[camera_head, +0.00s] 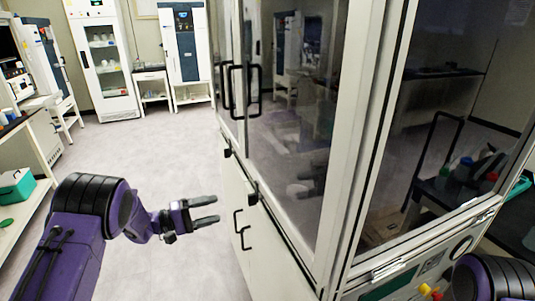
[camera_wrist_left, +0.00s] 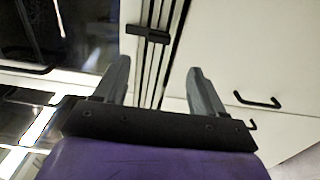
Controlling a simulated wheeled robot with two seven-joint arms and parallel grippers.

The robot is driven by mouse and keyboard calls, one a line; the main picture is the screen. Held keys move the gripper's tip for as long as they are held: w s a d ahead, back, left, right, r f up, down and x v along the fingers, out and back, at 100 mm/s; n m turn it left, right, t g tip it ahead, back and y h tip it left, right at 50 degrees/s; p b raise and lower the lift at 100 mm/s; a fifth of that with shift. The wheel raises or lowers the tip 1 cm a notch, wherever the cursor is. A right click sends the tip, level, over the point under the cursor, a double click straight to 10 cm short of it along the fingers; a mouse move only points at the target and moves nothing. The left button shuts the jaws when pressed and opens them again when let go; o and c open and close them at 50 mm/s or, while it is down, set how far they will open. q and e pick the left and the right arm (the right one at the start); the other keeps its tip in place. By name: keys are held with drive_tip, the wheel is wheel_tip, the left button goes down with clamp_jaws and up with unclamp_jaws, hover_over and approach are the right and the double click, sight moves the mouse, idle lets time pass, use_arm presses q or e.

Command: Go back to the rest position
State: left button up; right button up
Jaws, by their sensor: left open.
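My left gripper (camera_head: 204,211) reaches in from the left, with its arm low over the floor. It is open and empty, its two grey fingers pointing at the white cabinet. In the left wrist view the spread fingers (camera_wrist_left: 158,70) have nothing between them, and the cabinet front lies behind. Dark handles (camera_head: 241,230) on the cabinet's lower doors are just right of the fingertips and look apart from them. One handle also shows in the left wrist view (camera_wrist_left: 257,101). Part of my right arm shows at the bottom right; its gripper is out of view.
The tall glass-fronted cabinet (camera_head: 345,150) fills the right side, its doors looking shut. A bench with a green box (camera_head: 15,190) stands at left. A glass-door fridge (camera_head: 104,60) and a blue-fronted unit (camera_head: 186,45) stand behind. The floor (camera_head: 150,165) between is clear.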

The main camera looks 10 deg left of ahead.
use_arm(q)
drive_tip(key=s+a+f+t+y, duration=0.1)
drive_tip(key=s+a+f+y, duration=0.1)
drive_tip(key=s+f+y, duration=0.55)
drive_tip(key=s+a+f+t+y, duration=0.15)
drive_tip(key=s+f+y, duration=0.25)
drive_tip(key=f+y, duration=0.6)
drive_tip(key=s+d+f+g, duration=0.1)
drive_tip(key=s+f+g, duration=0.2)
drive_tip(key=s, duration=0.6)
drive_tip(key=s+d+f+g, duration=0.1)
drive_tip(key=s+f+g, duration=0.2)
drive_tip(key=s, duration=0.7)
drive_tip(key=s+f+g, duration=0.3)
drive_tip(key=s, duration=0.6)
drive_tip(key=shift+s+d+f+y, duration=0.15)
drive_tip(key=shift+d+f+y, duration=0.2)
drive_tip(key=shift+d+y, duration=0.1)
drive_tip(key=shift+a, duration=0.1)
